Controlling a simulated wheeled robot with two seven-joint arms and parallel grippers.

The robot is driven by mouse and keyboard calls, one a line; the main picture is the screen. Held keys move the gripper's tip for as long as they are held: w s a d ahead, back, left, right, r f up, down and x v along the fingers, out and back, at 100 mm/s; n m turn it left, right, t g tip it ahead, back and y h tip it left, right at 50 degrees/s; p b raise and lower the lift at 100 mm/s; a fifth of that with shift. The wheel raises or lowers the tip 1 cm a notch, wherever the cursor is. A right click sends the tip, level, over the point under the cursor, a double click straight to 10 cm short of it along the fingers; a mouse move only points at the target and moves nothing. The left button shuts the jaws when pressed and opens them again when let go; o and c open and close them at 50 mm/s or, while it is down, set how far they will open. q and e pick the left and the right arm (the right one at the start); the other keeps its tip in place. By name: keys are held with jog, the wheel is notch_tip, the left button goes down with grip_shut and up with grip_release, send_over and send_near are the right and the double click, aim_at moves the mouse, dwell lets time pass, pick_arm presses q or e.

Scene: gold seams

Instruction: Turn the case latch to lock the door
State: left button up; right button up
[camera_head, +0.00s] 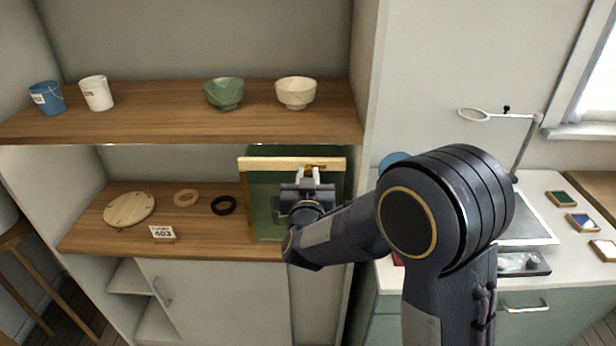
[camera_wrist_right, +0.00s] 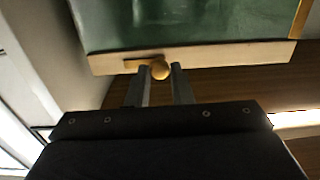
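A case with a light wooden frame and a dark green front (camera_head: 268,208) stands on the lower shelf. Its pale top rail (camera_wrist_right: 105,64) crosses the right wrist view. The brass latch (camera_wrist_right: 160,70) sits on this rail, with a round knob and a short bar lying along the rail to the left. In the head view the latch (camera_head: 316,167) shows just above my fingertips. My left gripper is out of view.
The lower shelf holds a round wooden board (camera_head: 129,208), two rings and a "403" card (camera_head: 162,233) left of the case. Bowls (camera_head: 225,94) and cups stand on the upper shelf. A cabinet wall is close right of the case. My right arm hides part of the counter.

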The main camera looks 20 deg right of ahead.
grip_shut()
jog(key=shift+f+m+b, duration=0.2)
jog(key=shift+m+b, duration=0.6)
jog(key=shift+b, duration=0.35)
jog(key=m+b, duration=1)
jog(key=b, duration=0.1)
jog(key=shift+d+f+m, duration=0.1)
jog(key=shift+m, duration=0.2)
jog(key=m+b, duration=0.2)
jog(key=m, duration=0.1)
jog(key=shift+b, duration=0.35)
jog(key=shift+m+b, duration=0.95)
jog(key=shift+m, duration=0.45)
jog(key=o, duration=0.7)
grip_release()
jog(key=shift+r, duration=0.2)
